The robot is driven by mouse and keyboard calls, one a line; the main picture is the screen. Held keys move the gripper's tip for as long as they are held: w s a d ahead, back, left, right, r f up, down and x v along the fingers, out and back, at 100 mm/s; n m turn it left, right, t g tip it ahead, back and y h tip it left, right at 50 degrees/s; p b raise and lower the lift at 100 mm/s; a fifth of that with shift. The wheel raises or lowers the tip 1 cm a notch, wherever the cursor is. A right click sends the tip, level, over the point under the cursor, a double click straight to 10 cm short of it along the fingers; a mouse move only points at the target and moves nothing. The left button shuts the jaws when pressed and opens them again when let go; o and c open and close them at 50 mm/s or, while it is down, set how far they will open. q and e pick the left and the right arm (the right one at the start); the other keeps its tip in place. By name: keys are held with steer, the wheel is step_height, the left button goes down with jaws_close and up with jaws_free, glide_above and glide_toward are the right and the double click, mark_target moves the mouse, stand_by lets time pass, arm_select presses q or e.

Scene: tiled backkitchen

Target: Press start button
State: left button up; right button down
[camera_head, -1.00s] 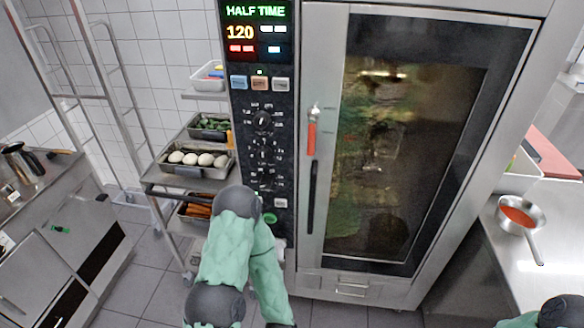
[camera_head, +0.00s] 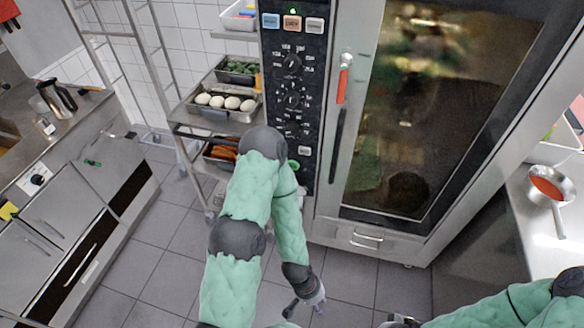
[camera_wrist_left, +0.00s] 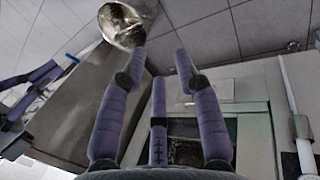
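A small green button (camera_head: 293,164), the likely start button, is low on the oven's black control panel (camera_head: 290,115), just right of my left arm. My left gripper (camera_head: 305,306) hangs over the floor in front of the oven, below and apart from the button. In the left wrist view its purple-grey fingers (camera_wrist_left: 160,75) are spread, with nothing between them. In the head view, my right arm comes in at bottom right; only a dark part at its end shows at the bottom edge, so its fingers cannot be made out.
The oven (camera_head: 440,110) has a closed glass door with a red-marked handle (camera_head: 343,80). A rack at its left holds trays, one with eggs (camera_head: 225,102). A steel counter at right holds a pan of red sauce (camera_head: 547,186). Tiled floor (camera_head: 175,240) is clear at lower left.

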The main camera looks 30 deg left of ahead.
arm_select(q)
jaws_close()
stand_by(1.0)
